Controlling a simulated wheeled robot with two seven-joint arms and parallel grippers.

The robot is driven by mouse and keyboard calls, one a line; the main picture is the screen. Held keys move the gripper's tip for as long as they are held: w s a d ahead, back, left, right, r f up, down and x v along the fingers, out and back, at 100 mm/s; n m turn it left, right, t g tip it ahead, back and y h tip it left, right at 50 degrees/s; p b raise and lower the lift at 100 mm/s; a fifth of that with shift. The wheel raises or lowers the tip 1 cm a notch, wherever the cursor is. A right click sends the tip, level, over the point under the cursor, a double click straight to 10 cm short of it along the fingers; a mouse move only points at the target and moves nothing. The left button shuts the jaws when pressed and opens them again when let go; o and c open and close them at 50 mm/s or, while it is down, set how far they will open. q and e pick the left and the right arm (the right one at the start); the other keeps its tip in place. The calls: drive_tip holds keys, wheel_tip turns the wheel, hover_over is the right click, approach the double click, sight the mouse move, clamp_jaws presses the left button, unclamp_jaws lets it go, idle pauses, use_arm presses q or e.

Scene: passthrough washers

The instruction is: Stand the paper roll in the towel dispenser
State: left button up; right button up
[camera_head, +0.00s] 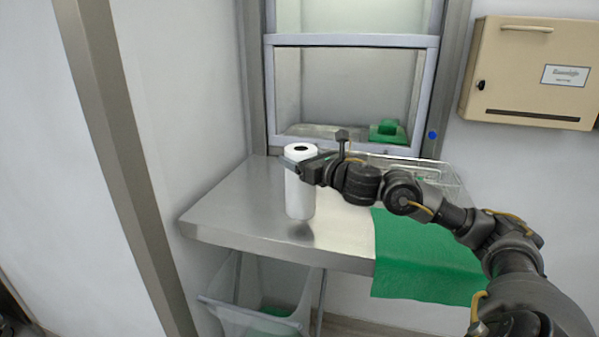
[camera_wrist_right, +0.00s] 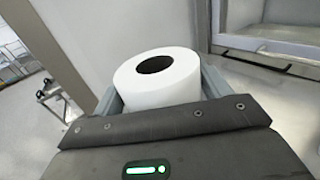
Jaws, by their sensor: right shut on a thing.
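The white paper roll (camera_head: 300,192) is upright above the steel counter at the left of the pass-through window. A soft shadow shows on the counter beneath it. My right gripper (camera_head: 301,164) is shut on the roll near its top. In the right wrist view the roll (camera_wrist_right: 158,80) sits between the two grey fingers, its dark core hole facing up. The towel dispenser (camera_head: 527,72) is a beige wall box at the upper right with a dark slot along its bottom and a small black lock. Its front appears closed. My left gripper is not in view.
The steel counter (camera_head: 225,205) has free room left of the roll. A green cloth (camera_head: 425,262) hangs over its front edge. A clear tray or wire basket (camera_head: 440,176) stands behind my right arm. A green object (camera_head: 388,132) lies in the window opening. A bin (camera_head: 255,305) is below.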

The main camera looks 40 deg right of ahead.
drive_tip(key=f+b, duration=0.2)
drive_tip(key=f, duration=0.1)
drive_tip(key=shift+w+d+f+b, duration=0.1)
drive_tip(key=shift+w+f+b, duration=0.15)
drive_tip(key=shift+w+b, duration=0.15)
drive_tip(key=shift+s, duration=0.1)
drive_tip(key=shift+f+b, duration=0.25)
drive_tip(key=shift+b, duration=0.15)
drive_tip(key=o, duration=1.6)
drive_tip(key=shift+c, duration=0.2)
drive_tip(key=shift+r, duration=0.1)
